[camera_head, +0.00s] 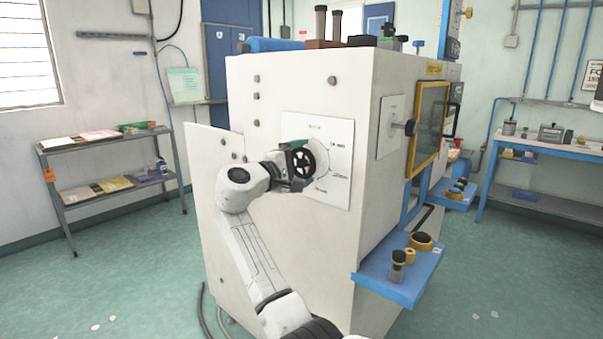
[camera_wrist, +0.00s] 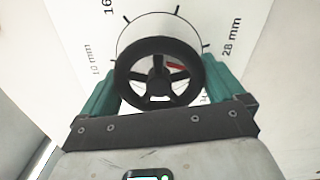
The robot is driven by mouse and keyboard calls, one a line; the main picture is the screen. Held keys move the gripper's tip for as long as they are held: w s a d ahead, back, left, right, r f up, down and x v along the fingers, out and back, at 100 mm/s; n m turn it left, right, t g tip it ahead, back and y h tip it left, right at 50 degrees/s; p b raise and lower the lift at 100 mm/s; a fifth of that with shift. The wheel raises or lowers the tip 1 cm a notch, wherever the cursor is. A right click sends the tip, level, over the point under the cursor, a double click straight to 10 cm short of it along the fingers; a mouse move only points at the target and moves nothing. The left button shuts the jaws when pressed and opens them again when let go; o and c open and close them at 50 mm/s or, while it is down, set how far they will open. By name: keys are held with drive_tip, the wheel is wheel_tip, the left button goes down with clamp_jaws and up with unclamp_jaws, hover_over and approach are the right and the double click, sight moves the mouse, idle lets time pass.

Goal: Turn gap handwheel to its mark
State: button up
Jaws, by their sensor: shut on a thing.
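The gap handwheel (camera_wrist: 126,88) is a black spoked wheel on a white dial plate (camera_head: 341,186) on the side of the large machine. The plate carries tick marks and labels; in the wrist view "28 mm" shows at right and "10 mm" at left, with a partly cut "16" at the top. A red mark (camera_wrist: 174,66) shows between the spokes, up and right of the hub. My gripper (camera_wrist: 160,92) has its green fingers on both sides of the wheel, shut on its rim. It also shows in the head view (camera_head: 299,163). The lower dial is hidden by my gripper.
The cream machine (camera_head: 300,245) fills the middle. A blue shelf (camera_head: 385,283) with small parts juts from its right side. A grey rack (camera_head: 110,143) stands at left and a blue bench (camera_head: 545,142) at right.

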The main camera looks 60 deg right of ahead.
drive_tip(key=m+b, duration=0.1)
drive_tip(key=m, duration=0.1)
drive_tip(key=m+b, duration=0.1)
drive_tip(key=shift+f+m+b, duration=0.2)
drive_tip(key=shift+m+b, duration=0.2)
drive_tip(key=m+b, duration=0.2)
drive_tip(key=m, duration=0.1)
drive_tip(key=shift+m+b, duration=0.3)
drive_tip(key=shift+b, duration=0.05)
drive_tip(key=m+b, duration=0.3)
drive_tip(key=m, duration=0.1)
drive_tip(key=shift+s+r, duration=0.1)
drive_tip(key=shift+m+b, duration=0.85)
drive_tip(key=shift+m, duration=0.75)
drive_tip(key=shift+r, duration=0.1)
drive_tip(key=o, duration=0.6)
drive_tip(key=shift+r, duration=0.15)
drive_tip(key=shift+o, duration=0.2)
drive_tip(key=shift+a, duration=0.1)
drive_tip(key=v, duration=1)
drive_tip(key=shift+a, duration=0.35)
